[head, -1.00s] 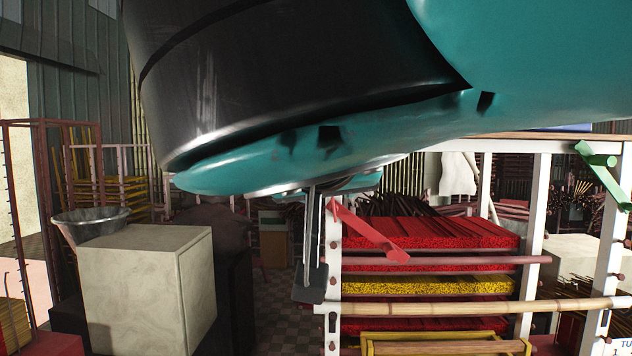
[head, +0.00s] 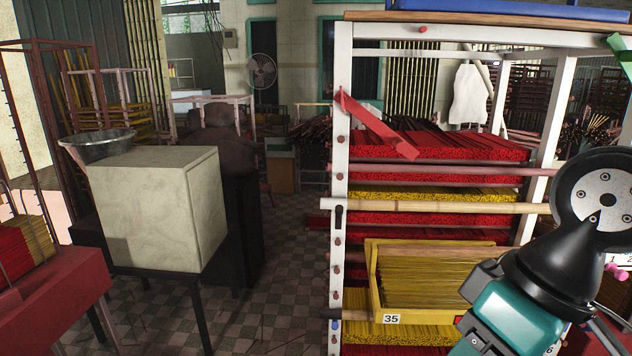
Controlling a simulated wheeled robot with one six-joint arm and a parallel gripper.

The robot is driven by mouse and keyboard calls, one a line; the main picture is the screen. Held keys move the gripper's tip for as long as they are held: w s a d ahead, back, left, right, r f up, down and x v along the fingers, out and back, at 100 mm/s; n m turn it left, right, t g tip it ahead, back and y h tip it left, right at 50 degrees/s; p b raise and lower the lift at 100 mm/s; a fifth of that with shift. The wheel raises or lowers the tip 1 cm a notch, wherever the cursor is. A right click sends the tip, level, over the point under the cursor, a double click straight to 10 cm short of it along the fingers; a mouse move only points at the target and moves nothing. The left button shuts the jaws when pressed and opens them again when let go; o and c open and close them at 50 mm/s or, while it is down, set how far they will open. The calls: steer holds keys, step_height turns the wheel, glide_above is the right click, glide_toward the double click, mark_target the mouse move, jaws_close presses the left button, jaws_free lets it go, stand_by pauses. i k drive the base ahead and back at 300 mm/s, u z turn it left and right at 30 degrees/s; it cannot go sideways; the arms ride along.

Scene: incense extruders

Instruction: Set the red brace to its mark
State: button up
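The red brace (head: 375,125) is a flat bar at the upper part of the rack's near left white post (head: 341,110). It slants down to the right from the post, in front of the top layer of red incense. Its lower right end has a small block-like tip. Several small reddish pegs run down the post, with a dark piece (head: 338,216) below the bamboo pole. I cannot tell which spot is the brace's mark. My gripper is not in view; only my teal and black arm links show at the lower right, apart from the brace.
A bamboo pole (head: 440,207) and a reddish pole (head: 440,170) cross the rack's front. A yellow tray (head: 375,290) labelled 35 sticks out below. A green brace (head: 622,55) is at the right edge. A pale cabinet (head: 150,210) with a metal bowl (head: 97,145) stands left; checkered floor lies between.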

mark_target(401, 145)
steer(key=u, duration=2.25)
steer(key=k, duration=0.4)
steer(key=z, duration=1.25)
